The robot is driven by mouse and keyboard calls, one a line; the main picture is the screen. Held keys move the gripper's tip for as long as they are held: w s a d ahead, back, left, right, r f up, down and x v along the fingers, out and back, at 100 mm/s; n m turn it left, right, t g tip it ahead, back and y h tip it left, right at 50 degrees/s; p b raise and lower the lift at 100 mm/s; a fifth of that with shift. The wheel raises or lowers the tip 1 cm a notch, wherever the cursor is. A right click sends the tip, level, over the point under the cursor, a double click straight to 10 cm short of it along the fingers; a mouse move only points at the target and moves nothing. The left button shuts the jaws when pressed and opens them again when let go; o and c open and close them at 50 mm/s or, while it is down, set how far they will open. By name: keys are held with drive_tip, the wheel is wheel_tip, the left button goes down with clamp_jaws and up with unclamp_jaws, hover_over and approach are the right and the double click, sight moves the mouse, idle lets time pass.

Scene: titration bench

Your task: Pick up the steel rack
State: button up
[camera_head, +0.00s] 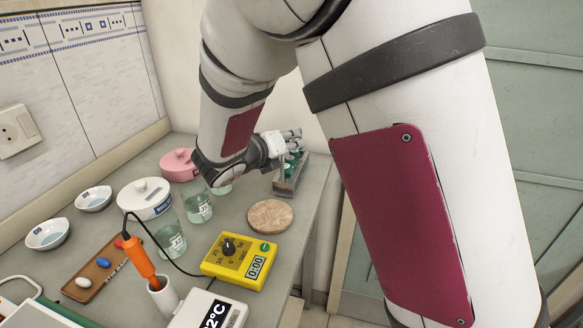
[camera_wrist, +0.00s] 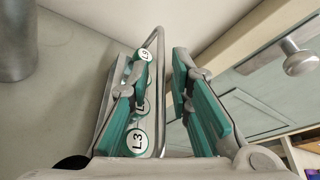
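The steel rack (camera_head: 288,184) stands near the right edge of the bench in the head view, behind the cork mat. It holds several vials with green-and-white caps. In the wrist view its wire handle (camera_wrist: 161,75) runs between the two teal-padded fingers of my gripper (camera_wrist: 163,90). The left finger is over the vials, including one marked L3 (camera_wrist: 137,142); the right finger is on the outer side. Gaps show between the bar and the pads, so my gripper is open around the handle. In the head view my gripper (camera_head: 290,140) is at the rack's top, partly hidden.
A round cork mat (camera_head: 270,216) and a yellow timer (camera_head: 240,260) lie in front. The bench edge is close on the rack's right.

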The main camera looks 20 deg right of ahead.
clamp_jaws()
